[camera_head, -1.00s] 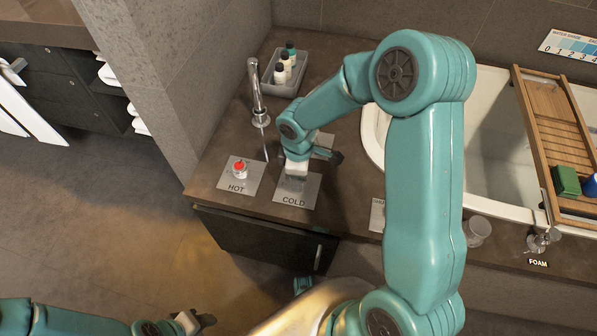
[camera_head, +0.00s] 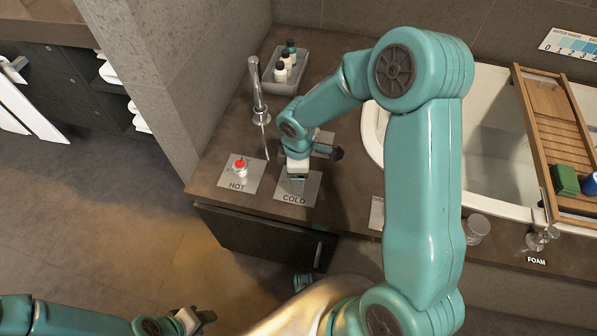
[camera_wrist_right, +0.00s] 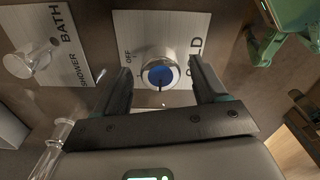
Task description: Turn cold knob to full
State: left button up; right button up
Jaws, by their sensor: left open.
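The cold knob (camera_wrist_right: 160,74) is silver with a blue cap and a dark pointer line toward the bottom of the right wrist view. It sits on a metal plate marked COLD (camera_head: 294,197). My right gripper (camera_wrist_right: 160,82) is open, with one finger on each side of the knob and gaps showing between. In the head view the right gripper hangs over the COLD plate and hides the knob. My left gripper (camera_head: 200,318) is open and empty, low at the left over the floor, away from the counter.
The red-capped hot knob (camera_head: 240,168) stands just left on its HOT plate. A faucet (camera_head: 259,95) and a tray of bottles (camera_head: 304,76) are behind. The BATH/SHOWER plate (camera_wrist_right: 52,45) is beside the cold plate. The tub with a wooden rack (camera_head: 550,125) is at right.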

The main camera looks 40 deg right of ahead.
jog(key=shift+r, duration=0.1)
notch_tip(320, 180, up, 16)
jog(key=p, duration=0.4)
dwell(0.4)
jog(key=s+a+f+m+y+p, duration=0.35)
jog(key=a+f+p, duration=0.25)
jog(key=a+f, duration=0.25)
jog(key=s+a+f+m+p, duration=0.2)
jog(key=s+a+m, duration=0.1)
jog(key=s+m, duration=0.1)
jog(key=s+a+f+m+p, duration=0.3)
jog(key=s+m, duration=0.2)
jog(key=s, duration=0.2)
jog(key=shift+s+a, duration=0.15)
jog(key=shift+a, duration=0.05)
jog(key=shift+y, duration=0.25)
jog(key=c, duration=0.5)
jog(key=shift+c, duration=0.2)
